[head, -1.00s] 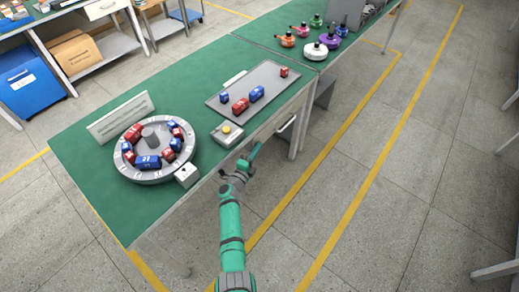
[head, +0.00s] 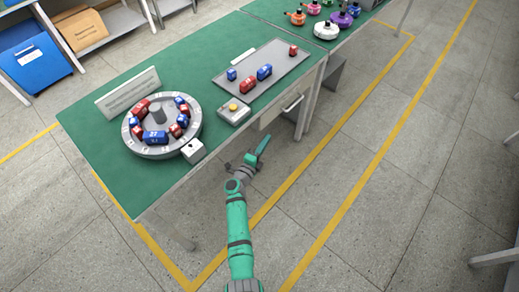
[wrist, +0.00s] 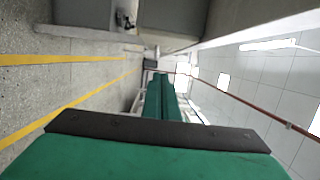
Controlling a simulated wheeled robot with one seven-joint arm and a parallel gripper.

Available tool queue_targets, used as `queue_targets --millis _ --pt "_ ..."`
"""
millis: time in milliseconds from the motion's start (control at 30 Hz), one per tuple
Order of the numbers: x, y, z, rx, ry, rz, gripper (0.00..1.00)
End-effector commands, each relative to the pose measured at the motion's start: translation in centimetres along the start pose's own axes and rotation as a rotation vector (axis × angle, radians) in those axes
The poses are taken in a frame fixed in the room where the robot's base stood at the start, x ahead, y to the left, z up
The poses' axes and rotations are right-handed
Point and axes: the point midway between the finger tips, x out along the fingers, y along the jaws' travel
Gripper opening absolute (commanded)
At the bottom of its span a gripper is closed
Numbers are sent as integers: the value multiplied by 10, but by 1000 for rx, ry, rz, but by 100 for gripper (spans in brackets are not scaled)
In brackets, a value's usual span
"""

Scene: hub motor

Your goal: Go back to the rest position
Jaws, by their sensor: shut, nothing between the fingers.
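My gripper (head: 262,146) is at the end of my green arm, beside the front edge of the green table (head: 185,72) and out over the floor. Its green fingers are together with nothing between them, and it touches nothing that I can see. In the wrist view the closed green fingers (wrist: 161,100) point along the underside and front of the table, with yellow floor lines on the left.
A round grey hub (head: 190,132) with red and blue blocks stands on the table. A drawer (head: 283,112) hangs under the table.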

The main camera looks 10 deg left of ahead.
Motion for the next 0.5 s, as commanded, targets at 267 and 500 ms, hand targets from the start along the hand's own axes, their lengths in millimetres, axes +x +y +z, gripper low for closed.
queue_targets --millis 267,500 --pt "-40 0 4 1 -7 0 0" --pt "-47 0 4 1 -6 0 0"
